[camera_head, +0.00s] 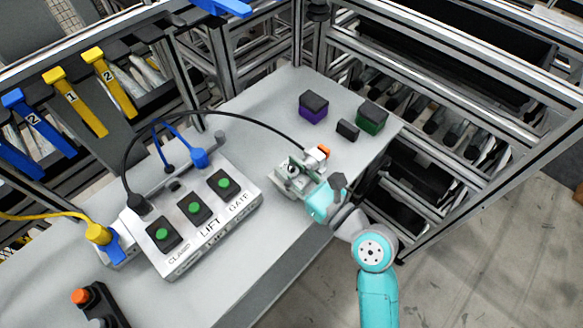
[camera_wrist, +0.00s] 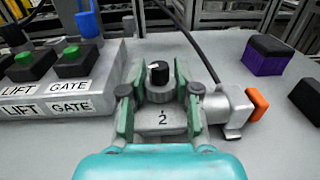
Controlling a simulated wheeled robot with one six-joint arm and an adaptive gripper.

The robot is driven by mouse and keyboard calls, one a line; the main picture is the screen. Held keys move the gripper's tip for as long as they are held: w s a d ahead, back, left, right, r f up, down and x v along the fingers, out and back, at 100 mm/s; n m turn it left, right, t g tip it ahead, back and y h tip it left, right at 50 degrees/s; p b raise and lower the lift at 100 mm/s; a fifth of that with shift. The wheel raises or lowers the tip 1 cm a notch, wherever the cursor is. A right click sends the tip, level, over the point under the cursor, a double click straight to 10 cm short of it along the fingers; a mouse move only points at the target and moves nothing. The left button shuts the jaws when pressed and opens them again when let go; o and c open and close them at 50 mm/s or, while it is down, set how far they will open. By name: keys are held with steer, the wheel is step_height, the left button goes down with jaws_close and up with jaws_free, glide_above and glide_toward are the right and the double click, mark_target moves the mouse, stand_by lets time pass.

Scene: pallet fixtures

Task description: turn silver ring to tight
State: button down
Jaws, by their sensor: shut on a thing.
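The silver ring (camera_wrist: 159,92) shows in the wrist view around the base of a black knob or plug end, on a grey block marked 2 (camera_wrist: 168,124). My gripper (camera_wrist: 155,84) has one green finger on each side of the ring and is shut on it. In the head view my gripper (camera_head: 300,182) is at the fixture near the table's front right edge, and the ring is mostly hidden there. A grey side connector with an orange end (camera_wrist: 257,103) sits right of the block. I cannot tell how tight the ring is.
A control box (camera_head: 172,262) with green buttons labelled CLAMP, LIFT and GATE stands left. A black cable (camera_head: 240,118) arches from it toward the fixture. A purple block (camera_head: 313,112), a small black block (camera_head: 347,130) and a green block (camera_head: 371,120) lie behind. The table between is clear.

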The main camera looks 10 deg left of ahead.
steer(key=shift+m+t+h, duration=1)
steer(key=shift+t+h, duration=0.1)
steer(key=shift+m+t+h, duration=0.5)
steer(key=shift+h, duration=0.2)
steer(key=c, duration=0.8)
jaws_free()
steer(key=v, duration=1.2)
steer(key=shift+w, duration=0.1)
